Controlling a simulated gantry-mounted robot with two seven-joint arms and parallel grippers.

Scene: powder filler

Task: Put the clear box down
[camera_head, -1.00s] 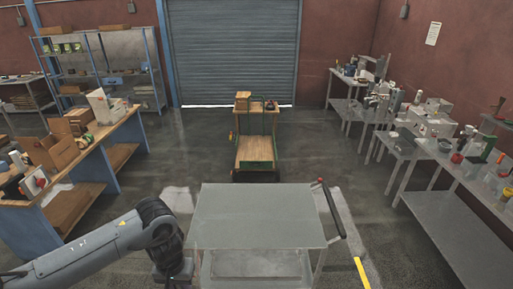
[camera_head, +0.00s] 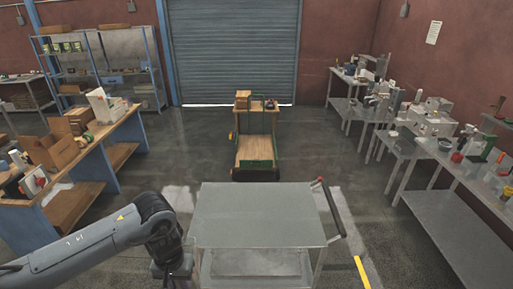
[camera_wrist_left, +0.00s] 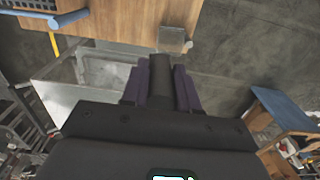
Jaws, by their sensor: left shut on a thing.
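A small grey see-through box, which looks like the clear box (camera_wrist_left: 174,39), shows just past the fingertips of my left gripper (camera_wrist_left: 160,64) in the left wrist view. The gripper is shut on it. Behind the box in that view lies a wooden surface (camera_wrist_left: 120,22); I cannot tell whether the box touches it. In the head view my left gripper (camera_head: 170,267) is low, beside the left edge of a grey metal cart (camera_head: 258,215), and the box cannot be made out. My right gripper is not in view.
The metal cart's top is bare, with a red-tipped handle (camera_head: 330,207) at its right. A wooden-decked trolley (camera_head: 256,151) stands farther back. A cluttered wooden bench (camera_head: 128,128) is at left and grey tables (camera_head: 445,208) with equipment are at right. Floor between is open.

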